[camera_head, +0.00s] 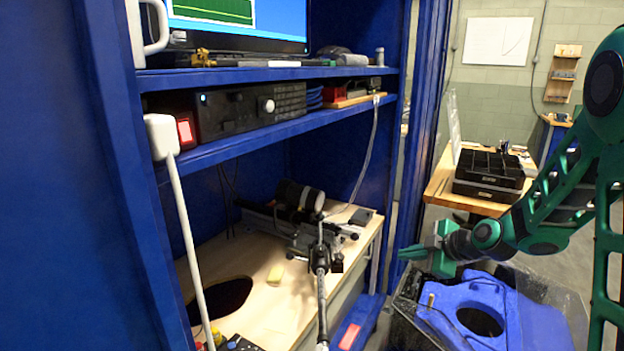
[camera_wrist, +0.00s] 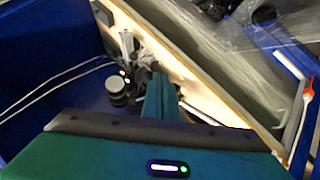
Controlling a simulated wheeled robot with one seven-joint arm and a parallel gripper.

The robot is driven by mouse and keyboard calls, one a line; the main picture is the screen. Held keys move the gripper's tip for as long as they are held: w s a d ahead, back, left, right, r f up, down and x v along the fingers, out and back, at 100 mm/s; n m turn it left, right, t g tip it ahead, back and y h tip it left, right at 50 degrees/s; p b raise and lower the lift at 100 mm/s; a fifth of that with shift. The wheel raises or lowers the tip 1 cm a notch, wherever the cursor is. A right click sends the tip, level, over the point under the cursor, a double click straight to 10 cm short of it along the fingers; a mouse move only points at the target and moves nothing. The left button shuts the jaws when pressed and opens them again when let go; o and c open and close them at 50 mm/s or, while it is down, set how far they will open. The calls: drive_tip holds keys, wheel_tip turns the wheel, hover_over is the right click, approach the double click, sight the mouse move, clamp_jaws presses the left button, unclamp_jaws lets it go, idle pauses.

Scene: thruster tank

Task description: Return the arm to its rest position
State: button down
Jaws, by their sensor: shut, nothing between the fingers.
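My green arm reaches in from the right edge of the head view. My gripper (camera_head: 412,252) points left, in front of the blue cabinet's right post and above the clear bin. Its fingers are together and hold nothing. In the wrist view the shut green fingers (camera_wrist: 158,98) point toward the cabinet's wooden work surface, where a device with black and grey round parts (camera_wrist: 122,88) lies beyond them.
The blue cabinet (camera_head: 270,140) has shelves with electronics and a monitor. Its wooden surface (camera_head: 275,308) has a dark hole and a clamp device (camera_head: 318,245). A clear bin holds a blue part (camera_head: 520,310). A table with black trays (camera_head: 488,178) stands behind.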

drive_tip(key=s+d+r+m+g+h, duration=0.1)
drive_tip(key=s+d+m+g, duration=0.2)
drive_tip(key=s, duration=1)
drive_tip(key=s+d+r+m+g+h, duration=0.2)
drive_tip(key=s+d+m, duration=0.4)
drive_tip(key=s+m, duration=0.6)
drive_tip(key=s+d+r+m+g+h, duration=0.2)
drive_tip(key=s+d+m+g, duration=0.2)
drive_tip(key=s, duration=1.2)
drive_tip(key=d+m, duration=0.1)
drive_tip(key=m, duration=0.2)
drive_tip(key=shift+d, duration=0.35)
drive_tip(key=shift+r, duration=0.1)
drive_tip(key=shift+w+f+h, duration=0.25)
drive_tip(key=shift+w+h, duration=0.05)
drive_tip(key=shift+w, duration=0.3)
